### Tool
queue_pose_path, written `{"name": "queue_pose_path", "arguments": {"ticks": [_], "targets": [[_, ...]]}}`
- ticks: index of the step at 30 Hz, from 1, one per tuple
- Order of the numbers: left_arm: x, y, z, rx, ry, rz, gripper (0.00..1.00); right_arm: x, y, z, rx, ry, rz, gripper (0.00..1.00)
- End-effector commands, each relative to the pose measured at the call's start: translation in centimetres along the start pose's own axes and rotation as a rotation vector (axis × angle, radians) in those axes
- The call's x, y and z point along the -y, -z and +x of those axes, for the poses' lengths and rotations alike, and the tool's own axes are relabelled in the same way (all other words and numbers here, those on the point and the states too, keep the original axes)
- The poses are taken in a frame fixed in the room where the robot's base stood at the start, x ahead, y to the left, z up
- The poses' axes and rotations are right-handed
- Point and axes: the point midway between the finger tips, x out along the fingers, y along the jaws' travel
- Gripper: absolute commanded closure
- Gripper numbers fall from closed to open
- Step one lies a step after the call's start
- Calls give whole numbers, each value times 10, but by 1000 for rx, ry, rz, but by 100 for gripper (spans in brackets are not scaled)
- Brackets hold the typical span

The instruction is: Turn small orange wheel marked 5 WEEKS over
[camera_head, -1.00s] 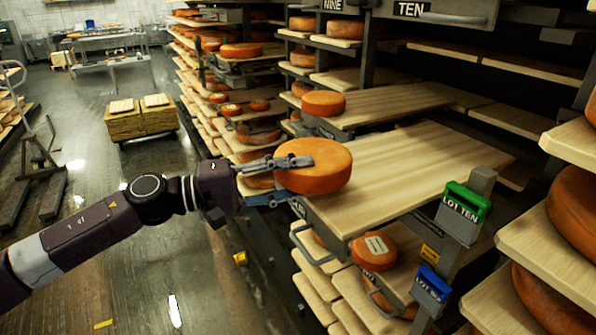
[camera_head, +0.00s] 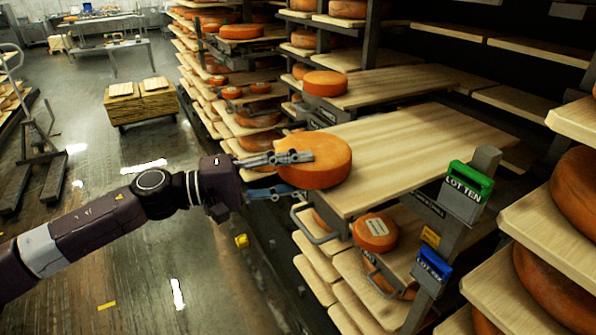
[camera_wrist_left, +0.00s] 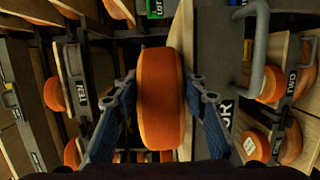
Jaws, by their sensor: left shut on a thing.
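An orange cheese wheel (camera_head: 318,165) is held by its sides in my left gripper (camera_head: 296,172), at the left end of a pulled-out wooden board (camera_head: 420,150). In the left wrist view the wheel (camera_wrist_left: 160,98) stands between the two fingers (camera_wrist_left: 160,105), its rim facing the camera. No 5 WEEKS mark shows on it. I cannot tell whether it touches the board. Another orange wheel (camera_head: 375,232) with a pale label sits on a lower shelf; its text is too small to read. My right gripper is not in view.
A smaller orange wheel (camera_head: 325,83) sits on the board behind. A green LOT TEN holder (camera_head: 468,182) and a blue holder (camera_head: 433,265) are on the post at right. Large wheels fill the right shelves. The board right of the held wheel is bare.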

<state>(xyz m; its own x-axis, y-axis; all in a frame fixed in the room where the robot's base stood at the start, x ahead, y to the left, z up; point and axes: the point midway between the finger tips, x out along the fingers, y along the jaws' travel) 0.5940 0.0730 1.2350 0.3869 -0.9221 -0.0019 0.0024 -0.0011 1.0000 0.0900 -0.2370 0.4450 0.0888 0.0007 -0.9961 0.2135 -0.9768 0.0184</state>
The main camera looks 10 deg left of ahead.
Motion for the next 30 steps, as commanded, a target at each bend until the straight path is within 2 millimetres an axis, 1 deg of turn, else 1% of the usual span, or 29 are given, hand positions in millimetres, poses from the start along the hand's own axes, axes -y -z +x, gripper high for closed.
{"name": "queue_pose_path", "arguments": {"ticks": [1,22,23,28,30], "targets": [[-5,0,0,0,-7,6,100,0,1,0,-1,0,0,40],[0,0,0,0,-7,7,100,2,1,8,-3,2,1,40],[-1,0,0,0,-7,7,59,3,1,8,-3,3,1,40],[0,0,0,0,-5,4,40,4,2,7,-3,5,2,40],[1,0,0,0,-4,4,40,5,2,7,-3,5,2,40]]}}
